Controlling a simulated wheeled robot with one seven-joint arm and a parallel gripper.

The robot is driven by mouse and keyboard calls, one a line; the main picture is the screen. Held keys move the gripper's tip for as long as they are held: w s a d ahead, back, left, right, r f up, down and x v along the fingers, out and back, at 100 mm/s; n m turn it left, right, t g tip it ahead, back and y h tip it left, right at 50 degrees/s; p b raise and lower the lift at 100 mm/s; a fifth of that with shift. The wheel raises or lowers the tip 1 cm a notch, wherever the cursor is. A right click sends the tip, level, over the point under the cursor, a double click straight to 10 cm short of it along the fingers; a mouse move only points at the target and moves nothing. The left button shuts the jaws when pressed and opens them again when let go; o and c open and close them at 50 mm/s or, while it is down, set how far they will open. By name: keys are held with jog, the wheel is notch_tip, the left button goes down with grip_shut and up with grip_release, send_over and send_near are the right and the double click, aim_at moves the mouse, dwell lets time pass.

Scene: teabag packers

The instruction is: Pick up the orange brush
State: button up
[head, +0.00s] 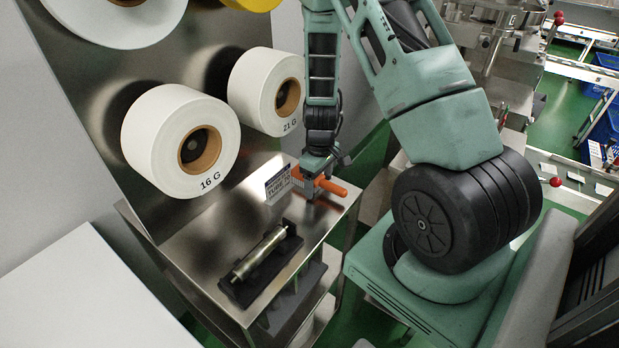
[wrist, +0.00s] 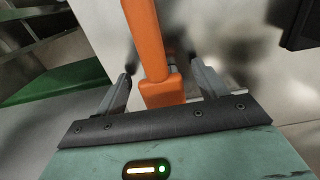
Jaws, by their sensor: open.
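The orange brush (head: 331,187) lies near the right edge of the metal shelf top in the head view, partly hidden by my gripper. In the wrist view the orange brush (wrist: 150,50) runs from the top edge down to between the fingers, where its wider block sits. My gripper (wrist: 158,85) is open, with one finger on each side of the brush and a gap visible beside it. In the head view my gripper (head: 313,180) is right over the brush. I cannot tell whether a finger touches it.
A small label card (head: 278,183) stands just left of the brush. A metal cylinder on a black holder (head: 260,252) lies nearer on the same metal top (head: 215,225). White rolls (head: 160,125) hang on the panel behind. The metal top between card and holder is clear.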

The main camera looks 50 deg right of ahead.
jog(key=shift+f, duration=0.25)
jog(key=c, duration=1.1)
jog(key=shift+r, duration=0.1)
jog(key=shift+s+d+r, duration=0.1)
jog(key=shift+s+r, duration=0.2)
jog(key=shift+s, duration=0.05)
jog(key=s+r+b, duration=0.2)
jog(key=s+b, duration=0.1)
jog(key=s, duration=0.1)
jog(key=s+d+r+b, duration=0.1)
jog(key=s+r+b, duration=0.1)
jog(key=s+b, duration=0.2)
jog(key=s+r+b, duration=0.3)
jog(key=s, duration=0.2)
jog(key=shift+s+d+r, duration=0.1)
jog(key=shift+d, duration=0.25)
